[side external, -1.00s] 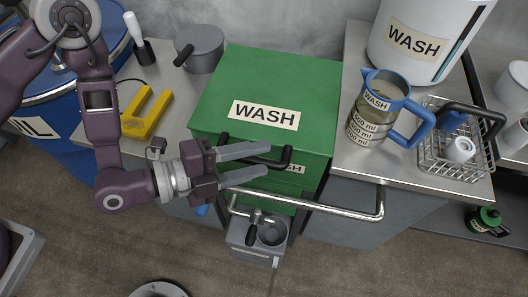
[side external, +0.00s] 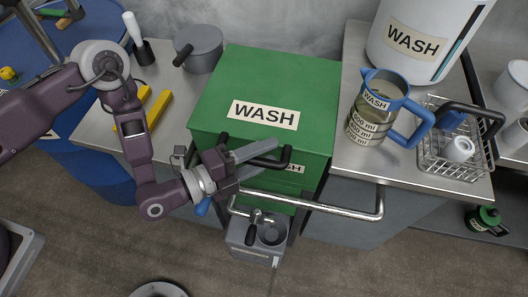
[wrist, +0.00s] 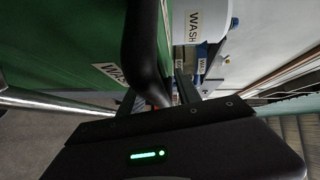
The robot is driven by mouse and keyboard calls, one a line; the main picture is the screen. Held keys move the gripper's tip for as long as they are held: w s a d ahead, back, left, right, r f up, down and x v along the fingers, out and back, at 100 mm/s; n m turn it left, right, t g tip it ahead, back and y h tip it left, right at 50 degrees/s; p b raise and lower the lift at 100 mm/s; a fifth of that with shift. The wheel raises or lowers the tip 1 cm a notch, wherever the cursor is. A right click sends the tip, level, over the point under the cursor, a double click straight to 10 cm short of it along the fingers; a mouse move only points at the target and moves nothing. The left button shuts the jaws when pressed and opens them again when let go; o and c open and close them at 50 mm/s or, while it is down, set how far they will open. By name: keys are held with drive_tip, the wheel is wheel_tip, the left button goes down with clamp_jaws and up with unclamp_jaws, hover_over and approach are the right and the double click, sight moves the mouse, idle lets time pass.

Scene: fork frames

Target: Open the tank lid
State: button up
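The green tank (side external: 290,95) has a closed flat lid with a WASH label (side external: 263,115) on top. A black bar handle (side external: 287,157) sits on its front side, and a second WASH label is partly hidden behind it. My gripper (side external: 275,154) is at this handle, with its grey fingers apart and reaching across the bar. In the wrist view the black handle (wrist: 145,60) runs between the two fingers (wrist: 158,92), with a gap visible beside the right finger. Whether either finger touches the bar is hard to tell.
A metal rail (side external: 330,210) runs along the front below the handle. A grey valve box (side external: 250,235) is beneath. A grey pot (side external: 200,48) stands behind left.

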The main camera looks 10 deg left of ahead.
clamp_jaws()
drive_tip(key=shift+s+f, duration=0.1)
drive_tip(key=shift+f, duration=0.1)
idle(1.1)
